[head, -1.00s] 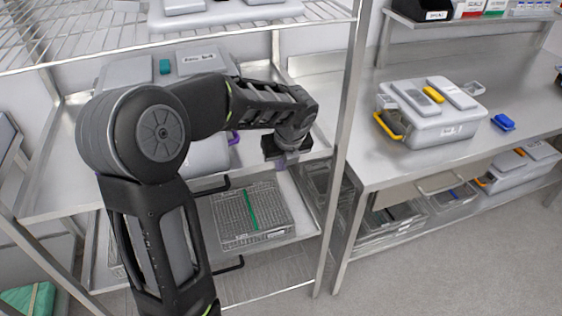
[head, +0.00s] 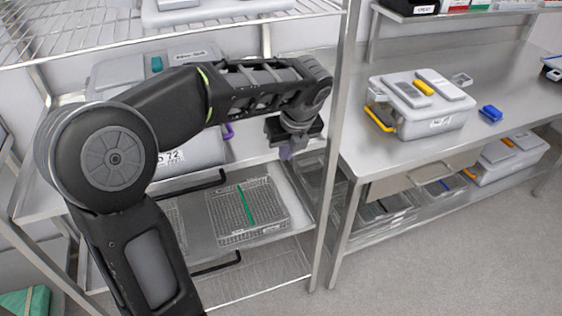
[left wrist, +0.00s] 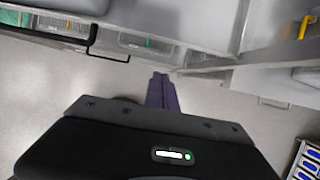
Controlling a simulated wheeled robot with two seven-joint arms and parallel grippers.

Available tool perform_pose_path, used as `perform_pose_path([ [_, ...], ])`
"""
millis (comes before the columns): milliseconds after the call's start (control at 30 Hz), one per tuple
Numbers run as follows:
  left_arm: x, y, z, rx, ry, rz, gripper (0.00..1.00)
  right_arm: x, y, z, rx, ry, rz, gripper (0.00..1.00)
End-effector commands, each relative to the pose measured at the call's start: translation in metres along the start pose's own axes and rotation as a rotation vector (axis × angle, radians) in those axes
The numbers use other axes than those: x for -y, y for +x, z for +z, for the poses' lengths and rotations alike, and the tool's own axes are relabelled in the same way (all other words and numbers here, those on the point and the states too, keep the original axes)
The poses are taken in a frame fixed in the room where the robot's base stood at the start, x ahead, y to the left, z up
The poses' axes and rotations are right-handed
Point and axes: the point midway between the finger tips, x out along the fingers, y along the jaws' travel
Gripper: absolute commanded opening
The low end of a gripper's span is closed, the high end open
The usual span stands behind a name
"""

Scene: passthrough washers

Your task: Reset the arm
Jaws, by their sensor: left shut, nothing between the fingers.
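My left arm comes in from the left in the head view, bent at the elbow and reaching across the front of the rack. My left gripper (head: 287,152) points down in front of the rack's right upright, above and to the right of the wire basket. In the left wrist view its purple fingers (left wrist: 161,92) are together with nothing between them, above the grey floor. My right arm and gripper are not in view.
A wire rack (head: 340,130) stands before me, with a wire basket (head: 226,224) on its lower shelf. A steel table (head: 385,168) at the right bears a grey case (head: 438,124) and a blue item (head: 490,113). Open floor (head: 430,275) lies in front of the table.

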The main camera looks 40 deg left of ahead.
Motion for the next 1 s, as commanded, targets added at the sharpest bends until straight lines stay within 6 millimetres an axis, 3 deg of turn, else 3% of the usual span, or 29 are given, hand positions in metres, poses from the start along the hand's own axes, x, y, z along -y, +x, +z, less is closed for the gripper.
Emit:
perform_pose_path([
  [233,0.0,-0.023,-0.001,-0.001,0.0,-0.001,0.0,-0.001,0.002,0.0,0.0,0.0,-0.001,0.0],
  [867,0.0,-0.023,-0.001,-0.001,-0.031,-0.001,0.0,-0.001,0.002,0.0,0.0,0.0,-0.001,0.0],
  [1000,0.019,-0.023,0.003,0.006,-0.193,-0.079,0.0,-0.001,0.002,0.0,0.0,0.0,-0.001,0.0],
])
